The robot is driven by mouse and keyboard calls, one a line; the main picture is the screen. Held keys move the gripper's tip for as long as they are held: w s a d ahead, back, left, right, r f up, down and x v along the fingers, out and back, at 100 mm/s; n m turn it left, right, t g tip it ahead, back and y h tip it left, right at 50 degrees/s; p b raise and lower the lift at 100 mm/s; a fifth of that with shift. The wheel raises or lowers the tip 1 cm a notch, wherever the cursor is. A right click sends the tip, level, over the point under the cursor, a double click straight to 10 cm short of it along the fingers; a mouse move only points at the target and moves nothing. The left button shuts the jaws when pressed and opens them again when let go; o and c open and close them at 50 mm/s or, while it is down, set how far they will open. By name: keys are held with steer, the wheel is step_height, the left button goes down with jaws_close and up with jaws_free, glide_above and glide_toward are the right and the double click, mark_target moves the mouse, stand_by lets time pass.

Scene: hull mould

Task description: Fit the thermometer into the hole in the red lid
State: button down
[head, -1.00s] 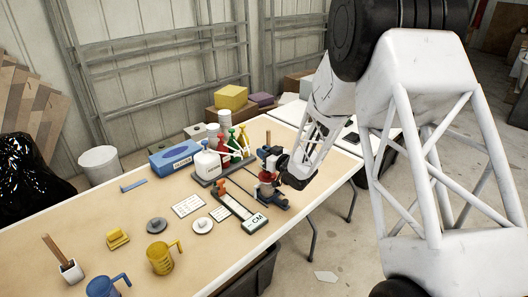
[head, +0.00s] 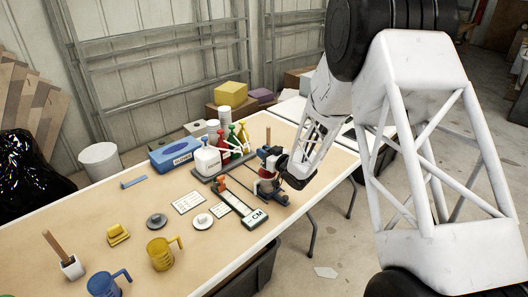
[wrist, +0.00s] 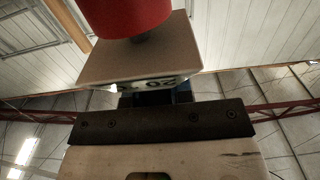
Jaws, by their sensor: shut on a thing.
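In the head view my gripper (head: 281,165) is at the right part of the table, low over its right edge. Its jaws are hard to make out there. A small red part (head: 265,173), perhaps the red lid, shows just left of it, above a blue and dark piece. In the wrist view my gripper (wrist: 160,100) is shut on a pale square-ended piece (wrist: 140,62) with "20" printed on its edge, apparently the thermometer. A red cylinder (wrist: 125,15) shows beyond that piece at the top. The hole and the thermometer's tip are not visible.
Spray bottles (head: 227,138), a white jug (head: 207,162) and a blue box (head: 175,156) stand behind. Yellow (head: 161,255) and blue (head: 104,285) jugs stand at the front left.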

steer(key=shift+f, duration=0.5)
steer(key=c, duration=0.9)
jaws_free()
steer(key=shift+c, duration=0.2)
steer(key=shift+s+d, duration=0.1)
steer(key=v, duration=0.7)
steer(key=shift+s+d, duration=0.2)
steer(key=shift+r, duration=0.15)
